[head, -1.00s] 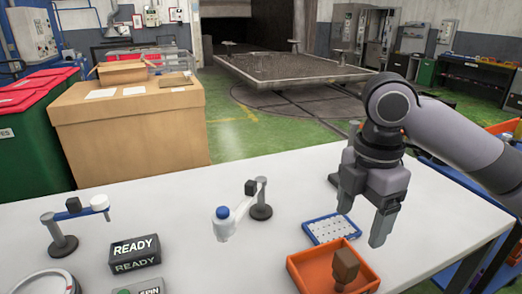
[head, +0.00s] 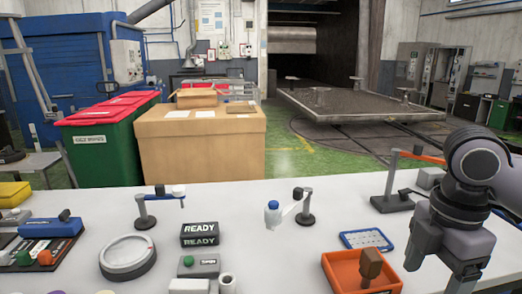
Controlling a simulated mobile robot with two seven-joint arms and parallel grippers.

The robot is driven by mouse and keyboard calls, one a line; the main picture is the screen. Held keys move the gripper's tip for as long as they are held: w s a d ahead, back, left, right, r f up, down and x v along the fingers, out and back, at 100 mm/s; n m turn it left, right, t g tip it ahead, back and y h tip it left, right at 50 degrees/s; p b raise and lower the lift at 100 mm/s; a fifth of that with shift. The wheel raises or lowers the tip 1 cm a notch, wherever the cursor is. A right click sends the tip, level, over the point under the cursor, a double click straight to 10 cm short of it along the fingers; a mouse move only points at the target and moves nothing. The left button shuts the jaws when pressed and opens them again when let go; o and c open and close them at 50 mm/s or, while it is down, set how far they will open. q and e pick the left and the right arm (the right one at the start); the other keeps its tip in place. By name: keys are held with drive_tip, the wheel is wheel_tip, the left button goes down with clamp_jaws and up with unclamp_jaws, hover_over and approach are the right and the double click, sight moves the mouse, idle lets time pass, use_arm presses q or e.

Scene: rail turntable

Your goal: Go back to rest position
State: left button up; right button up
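My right gripper (head: 437,268) is at the right of the head view, over the right part of the white table (head: 340,206). Its two fingers point down and stand apart, with nothing seen between them. It is just right of an orange tray (head: 337,274) that holds a brown block-shaped piece (head: 371,264). The lower fingertips are close to the bottom of the picture. My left gripper is not in view.
A blue-framed plate (head: 366,239) lies behind the tray. A stand with an orange arm (head: 391,190) is behind the gripper. Two small stands (head: 307,214), a READY sign (head: 199,233) and a round dial (head: 127,257) stand farther left. A cardboard box (head: 200,145) is beyond the table.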

drive_tip(key=s+a+f+m+t+y, duration=0.1)
drive_tip(key=s+a+f+m+y, duration=0.15)
drive_tip(key=a+f, duration=0.5)
drive_tip(key=s+a+f+m+t+y, duration=0.1)
drive_tip(key=a+f+m, duration=0.3)
drive_tip(key=f, duration=0.6)
drive_tip(key=s+d+f+m+t+h, duration=0.1)
drive_tip(key=s+d+f+m, duration=0.3)
drive_tip(key=s+m, duration=0.15)
drive_tip(key=s+d+f+m+t+h, duration=0.1)
drive_tip(key=s+d+f+m+h, duration=0.1)
drive_tip(key=s+d+f+m, duration=0.25)
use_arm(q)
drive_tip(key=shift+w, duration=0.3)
use_arm(e)
drive_tip(key=w+a+f+t+y, duration=0.1)
drive_tip(key=w+f+t, duration=0.1)
drive_tip(key=f+t, duration=0.1)
drive_tip(key=w+a+f+t, duration=0.2)
drive_tip(key=f+t, duration=0.1)
drive_tip(key=f, duration=0.3)
drive_tip(key=shift+w+a+y, duration=0.2)
drive_tip(key=shift+a+y, duration=0.1)
drive_tip(key=shift+y, duration=0.05)
drive_tip(key=shift+t, duration=0.3)
